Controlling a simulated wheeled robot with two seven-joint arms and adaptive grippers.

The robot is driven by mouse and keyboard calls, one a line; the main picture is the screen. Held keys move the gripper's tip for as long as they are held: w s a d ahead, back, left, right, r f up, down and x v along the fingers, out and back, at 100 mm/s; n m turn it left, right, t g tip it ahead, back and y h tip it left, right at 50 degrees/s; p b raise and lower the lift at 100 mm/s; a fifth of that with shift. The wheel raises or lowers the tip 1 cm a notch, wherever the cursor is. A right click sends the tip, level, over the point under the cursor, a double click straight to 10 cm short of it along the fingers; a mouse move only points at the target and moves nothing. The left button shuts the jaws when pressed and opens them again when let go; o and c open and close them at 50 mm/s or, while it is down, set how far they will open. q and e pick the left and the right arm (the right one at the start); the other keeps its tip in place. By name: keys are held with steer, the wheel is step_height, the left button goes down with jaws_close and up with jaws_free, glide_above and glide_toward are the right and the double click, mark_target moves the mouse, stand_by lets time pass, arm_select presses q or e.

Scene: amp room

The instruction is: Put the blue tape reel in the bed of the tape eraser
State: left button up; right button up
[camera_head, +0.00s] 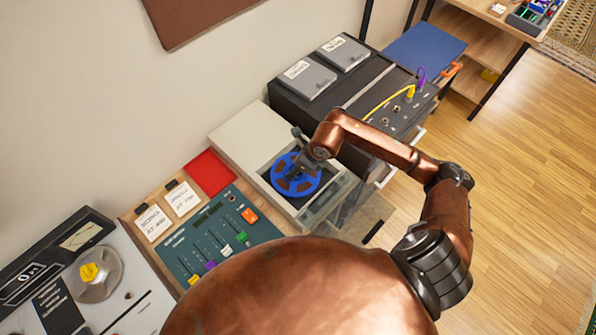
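The blue tape reel (285,188) lies in the bed of the pale tape eraser (247,130), or just above it; I cannot tell if it touches the bottom. The eraser's clear lid (338,200) stands at the front right of the bed. My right gripper (300,158) is over the reel's upper part and hides some of it. Its fingers are too small and dark to show whether they grip the reel. My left gripper is not in view.
A dark patch unit (385,108) with a yellow cable stands close behind the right arm. A teal mixer (222,238), a red square (210,172) and a tape deck (95,275) lie to the left. Open wooden floor (515,190) is at the right.

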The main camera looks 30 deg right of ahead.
steer(key=shift+w+d+f, duration=0.3)
steer(key=shift+d+f, duration=0.05)
steer(key=shift+f, duration=0.2)
steer(key=shift+w+d+f, duration=0.3)
steer(key=shift+d+f, duration=0.05)
steer(key=shift+f, duration=1.75)
steer(key=o, duration=1.5)
steer(key=shift+f, duration=0.1)
steer(key=shift+c, duration=0.2)
steer(key=v, duration=1.2)
steer(key=shift+d, duration=0.15)
